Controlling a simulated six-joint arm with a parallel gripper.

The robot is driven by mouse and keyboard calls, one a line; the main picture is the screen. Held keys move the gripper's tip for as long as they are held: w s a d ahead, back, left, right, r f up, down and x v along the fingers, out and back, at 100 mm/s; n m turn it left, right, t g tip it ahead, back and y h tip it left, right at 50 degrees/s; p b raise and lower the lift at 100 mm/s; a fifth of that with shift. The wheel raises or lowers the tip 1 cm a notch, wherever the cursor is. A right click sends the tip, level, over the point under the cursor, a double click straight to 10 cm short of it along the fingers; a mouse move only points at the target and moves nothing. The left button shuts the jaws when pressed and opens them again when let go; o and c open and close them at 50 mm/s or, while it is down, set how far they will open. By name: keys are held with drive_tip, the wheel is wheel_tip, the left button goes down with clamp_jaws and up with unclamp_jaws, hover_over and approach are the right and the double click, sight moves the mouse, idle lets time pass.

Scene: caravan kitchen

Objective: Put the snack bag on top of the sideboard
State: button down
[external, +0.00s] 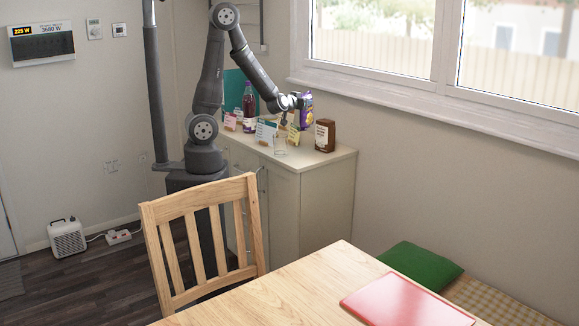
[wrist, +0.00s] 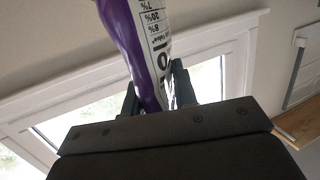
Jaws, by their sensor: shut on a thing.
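The snack bag (external: 306,108) is purple and is held at my gripper (external: 291,104), above the back part of the sideboard (external: 327,163). In the wrist view the purple and white bag (wrist: 137,40) stands between the fingers of my gripper (wrist: 155,90), which is shut on it. Printed text shows on its white panel. The bag looks roughly upright in the external view. I cannot tell whether its lower edge touches the sideboard top.
On the sideboard stand a dark bottle (external: 248,103), a brown jar (external: 325,135), a clear glass (external: 280,146) and several small cards (external: 266,132). A wooden chair (external: 205,240) and table (external: 290,290) are in front. The window (external: 400,50) is behind.

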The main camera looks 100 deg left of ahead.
sight(300, 129)
drive_tip(key=shift+w+d+f, duration=0.1)
drive_tip(key=shift+f, duration=6)
drive_tip(key=c, duration=1.1)
unclamp_jaws()
drive_tip(key=shift+d, duration=0.1)
drive_tip(key=v, duration=1.7)
drive_tip(key=shift+d, duration=0.1)
drive_tip(key=shift+f, duration=0.1)
drive_tip(key=shift+x, duration=7.15)
